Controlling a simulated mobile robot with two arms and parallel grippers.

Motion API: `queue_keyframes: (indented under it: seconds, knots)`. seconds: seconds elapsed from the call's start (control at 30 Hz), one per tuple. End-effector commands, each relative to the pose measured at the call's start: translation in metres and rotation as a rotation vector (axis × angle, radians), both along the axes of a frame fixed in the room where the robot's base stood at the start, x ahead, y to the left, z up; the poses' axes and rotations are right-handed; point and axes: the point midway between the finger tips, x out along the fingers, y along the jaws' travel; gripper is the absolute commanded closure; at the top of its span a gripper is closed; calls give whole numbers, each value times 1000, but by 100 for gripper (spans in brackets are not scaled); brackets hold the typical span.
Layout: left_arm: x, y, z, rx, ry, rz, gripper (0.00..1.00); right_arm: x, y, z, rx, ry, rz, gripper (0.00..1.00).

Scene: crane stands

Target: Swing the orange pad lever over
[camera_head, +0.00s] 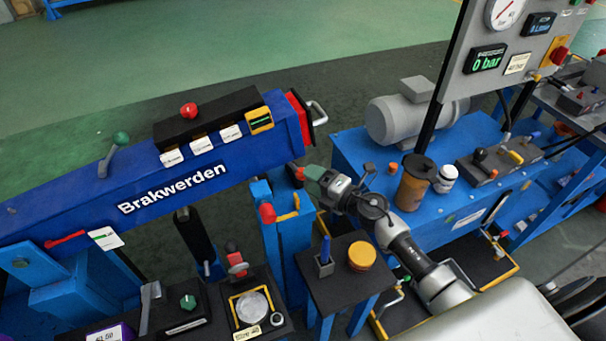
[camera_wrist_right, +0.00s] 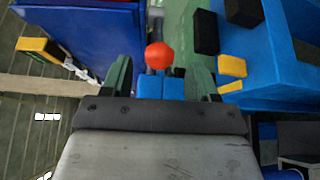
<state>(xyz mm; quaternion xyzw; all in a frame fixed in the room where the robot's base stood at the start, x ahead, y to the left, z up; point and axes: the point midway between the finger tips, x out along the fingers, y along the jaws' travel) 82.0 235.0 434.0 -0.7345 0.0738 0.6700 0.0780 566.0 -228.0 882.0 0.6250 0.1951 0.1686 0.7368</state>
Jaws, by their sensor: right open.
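An orange-red round knob (camera_head: 299,174), which looks like the end of the pad lever, sits just below the right end of the long blue beam (camera_head: 215,180). In the wrist view the knob (camera_wrist_right: 159,55) lies ahead of and between my two green fingers, with a blue part (camera_wrist_right: 162,88) beneath it. My right gripper (camera_head: 313,174) reaches in from the right and is open. I cannot tell whether a finger touches the knob. Most of the lever's arm is hidden. My left gripper is not in view.
A blue stand (camera_head: 285,235) with a red-orange knob (camera_head: 267,212) and a yellow part rises below. A black-topped stand carries a yellow round button (camera_head: 362,256) and a blue handle (camera_head: 325,249). A blue pump bench (camera_head: 350,150) with a grey motor (camera_head: 400,118) stands right.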

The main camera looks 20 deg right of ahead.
Motion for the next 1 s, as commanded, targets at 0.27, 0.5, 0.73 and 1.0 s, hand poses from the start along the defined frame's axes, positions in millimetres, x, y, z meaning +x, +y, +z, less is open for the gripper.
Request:
queue_keyframes:
  seconds: [0.27, 0.5, 0.73, 1.0]
  knots:
    - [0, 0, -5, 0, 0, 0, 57, -45, -26, 2, 0, 2, 1, 40]
    - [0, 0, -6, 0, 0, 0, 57, -57, -32, 5, 1, 1, 1, 40]
    - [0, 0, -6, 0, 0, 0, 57, -56, -32, 5, 2, 1, 1, 45]
    - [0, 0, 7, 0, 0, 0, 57, -23, -11, 66, 273, -27, -136, 86]
